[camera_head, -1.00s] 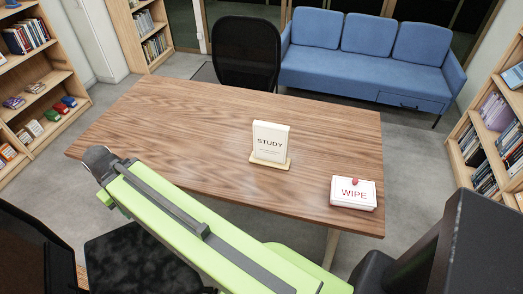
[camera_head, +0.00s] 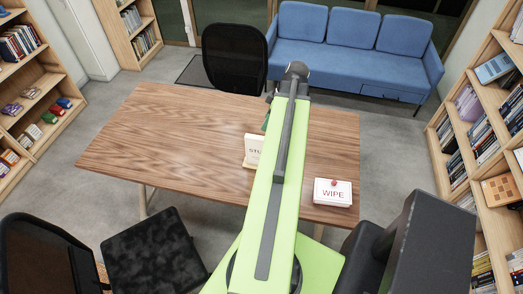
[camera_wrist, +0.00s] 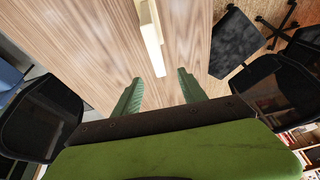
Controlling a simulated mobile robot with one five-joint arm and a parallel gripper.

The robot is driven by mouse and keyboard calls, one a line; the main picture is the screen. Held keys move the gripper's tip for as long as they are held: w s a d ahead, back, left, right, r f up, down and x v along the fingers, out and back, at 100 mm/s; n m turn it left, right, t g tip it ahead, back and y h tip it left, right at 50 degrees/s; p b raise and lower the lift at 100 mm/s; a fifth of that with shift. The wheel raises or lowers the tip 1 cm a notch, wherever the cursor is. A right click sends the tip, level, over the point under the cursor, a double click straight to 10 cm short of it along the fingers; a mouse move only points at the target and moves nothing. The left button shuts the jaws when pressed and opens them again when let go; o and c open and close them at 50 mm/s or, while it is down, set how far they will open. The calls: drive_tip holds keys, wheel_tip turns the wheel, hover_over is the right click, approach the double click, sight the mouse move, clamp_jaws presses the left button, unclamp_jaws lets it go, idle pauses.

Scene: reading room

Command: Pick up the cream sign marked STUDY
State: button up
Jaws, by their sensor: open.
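The cream STUDY sign (camera_head: 251,150) stands upright on the wooden table, left of my arm in the head view. My arm hides its right part, and only the first letters show. In the wrist view the sign (camera_wrist: 151,38) is a narrow cream strip, seen nearly edge-on. My gripper (camera_wrist: 158,79) is open, its two green fingers apart with wood surface between them. The strip's near end lies close to the gap between the fingertips; I cannot tell how far apart they are in height. In the head view my gripper is mostly hidden behind my arm.
A white box marked WIPE (camera_head: 333,192) sits at the table's (camera_head: 165,130) near right corner. The table's left half is clear. A black chair (camera_head: 234,55) and a blue sofa (camera_head: 350,50) stand behind. Bookshelves line both sides.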

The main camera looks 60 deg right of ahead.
sight(258, 143)
drive_tip(key=f+b, duration=0.3)
drive_tip(key=b, duration=0.1)
drive_tip(key=w+f+b, duration=0.1)
drive_tip(key=f+b, duration=0.2)
drive_tip(key=f, duration=0.1)
drive_tip(key=w+f+b, duration=0.1)
drive_tip(key=f+b, duration=0.2)
drive_tip(key=b, duration=0.1)
drive_tip(key=shift+d+f+b, duration=0.1)
drive_tip(key=shift+f+b, duration=0.2)
drive_tip(key=shift+f, duration=0.05)
drive_tip(key=shift+r, duration=0.1)
drive_tip(key=b+x, duration=0.4)
drive_tip(key=x, duration=0.1)
drive_tip(key=shift+w+a+b, duration=0.2)
drive_tip(key=shift+b, duration=0.15)
drive_tip(key=shift+f, duration=0.25)
clamp_jaws()
